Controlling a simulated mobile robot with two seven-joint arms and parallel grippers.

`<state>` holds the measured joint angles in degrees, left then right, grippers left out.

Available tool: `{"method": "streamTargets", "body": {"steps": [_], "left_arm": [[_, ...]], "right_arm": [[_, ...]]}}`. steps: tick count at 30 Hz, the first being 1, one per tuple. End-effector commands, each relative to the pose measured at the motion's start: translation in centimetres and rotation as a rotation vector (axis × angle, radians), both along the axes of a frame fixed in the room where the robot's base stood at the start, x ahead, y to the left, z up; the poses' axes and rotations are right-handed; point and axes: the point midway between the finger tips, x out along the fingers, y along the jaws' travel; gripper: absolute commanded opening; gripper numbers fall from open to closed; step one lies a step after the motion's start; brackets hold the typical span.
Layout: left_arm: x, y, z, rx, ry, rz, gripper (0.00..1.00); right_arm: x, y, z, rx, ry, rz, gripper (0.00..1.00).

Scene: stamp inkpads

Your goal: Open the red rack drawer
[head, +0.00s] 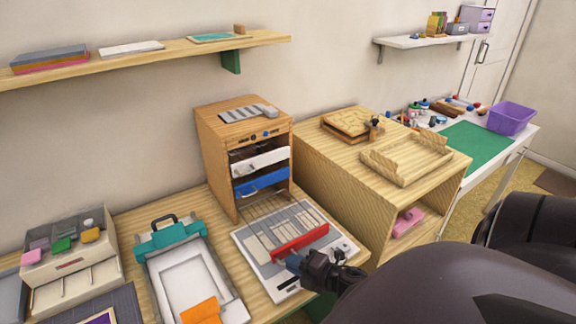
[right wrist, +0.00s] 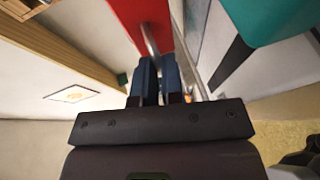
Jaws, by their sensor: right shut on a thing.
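The wooden cabinet (head: 222,150) stands against the wall and holds a white-fronted drawer (head: 262,161), a blue-fronted drawer (head: 263,181) and the red rack drawer (head: 300,242). The red drawer is pulled well out, with its wire rack (head: 270,215) stretching from the cabinet over a grey and white board. My right gripper (head: 296,263) is at the red front. In the right wrist view, its blue fingers (right wrist: 157,72) are shut on the metal handle (right wrist: 151,40) below the red front (right wrist: 138,14). My left gripper is not in view.
The grey and white board (head: 256,262) lies under the red drawer. A teal-ended tray (head: 165,240) sits to its left, and a wooden box shelf (head: 345,190) stands close on the right. A wall shelf (head: 130,62) is above.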

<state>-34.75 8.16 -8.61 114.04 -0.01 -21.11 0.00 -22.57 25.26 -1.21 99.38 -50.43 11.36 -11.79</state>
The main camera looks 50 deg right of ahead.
Motion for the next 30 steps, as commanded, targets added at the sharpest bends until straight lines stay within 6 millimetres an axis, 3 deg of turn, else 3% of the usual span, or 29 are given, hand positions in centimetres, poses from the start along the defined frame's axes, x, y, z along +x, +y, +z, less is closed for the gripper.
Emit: {"method": "streamTargets", "body": {"steps": [12, 13, 18, 30], "left_arm": [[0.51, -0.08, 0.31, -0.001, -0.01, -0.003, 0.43], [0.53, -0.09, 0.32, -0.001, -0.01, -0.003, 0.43], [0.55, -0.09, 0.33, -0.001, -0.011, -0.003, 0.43], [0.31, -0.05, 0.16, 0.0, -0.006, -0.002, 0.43]], "right_arm": [[-0.31, 0.08, 0.03, 0.002, -0.001, 0.0, 0.0], [-0.31, 0.08, 0.03, 0.002, -0.001, 0.0, 0.1], [-0.3, 0.08, 0.03, 0.001, -0.001, 0.0, 0.34], [-1.15, -0.09, 0.11, 0.001, 0.001, -0.001, 0.34]]}}
